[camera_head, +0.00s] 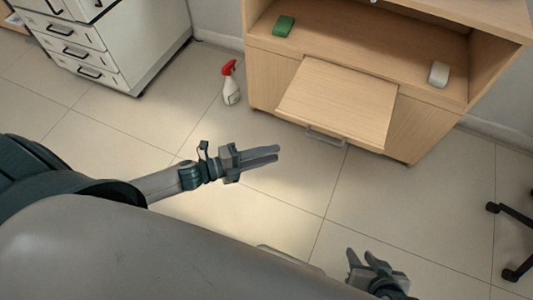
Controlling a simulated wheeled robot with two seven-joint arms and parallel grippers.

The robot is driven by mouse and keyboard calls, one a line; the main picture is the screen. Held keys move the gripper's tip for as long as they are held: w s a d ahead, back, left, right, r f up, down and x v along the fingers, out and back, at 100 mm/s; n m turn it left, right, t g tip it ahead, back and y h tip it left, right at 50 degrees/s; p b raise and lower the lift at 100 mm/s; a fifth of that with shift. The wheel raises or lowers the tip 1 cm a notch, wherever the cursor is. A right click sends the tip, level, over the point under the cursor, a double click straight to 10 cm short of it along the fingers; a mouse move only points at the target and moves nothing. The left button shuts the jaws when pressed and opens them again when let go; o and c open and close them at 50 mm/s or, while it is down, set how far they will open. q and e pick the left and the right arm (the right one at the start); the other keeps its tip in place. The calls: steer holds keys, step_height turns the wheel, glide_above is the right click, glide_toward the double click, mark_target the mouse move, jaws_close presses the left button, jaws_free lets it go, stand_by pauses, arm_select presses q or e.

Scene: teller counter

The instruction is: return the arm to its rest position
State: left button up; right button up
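My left arm comes in from the left over the floor. Its gripper (278,153) points right, in front of the counter, with its two fingers lying close together and nothing seen between them. My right gripper (360,255) shows at the bottom edge, right of the middle. Its fingers stand apart and look empty; the rest of that arm is cut off by the frame.
A wooden counter (258,82) stands at the back, its flap or drawer (335,105) sticking out with a grey handle (324,136). On its shelf lie a green block (284,26) and a white-grey object (438,74). A red-topped spray bottle (231,90), white cabinet (130,50) and chair base (512,245) stand around clear floor.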

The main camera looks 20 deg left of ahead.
arm_select(q)
steer(key=shift+s+a, duration=0.2)
arm_select(e)
steer(key=shift+s, duration=0.1)
stand_by(0.4)
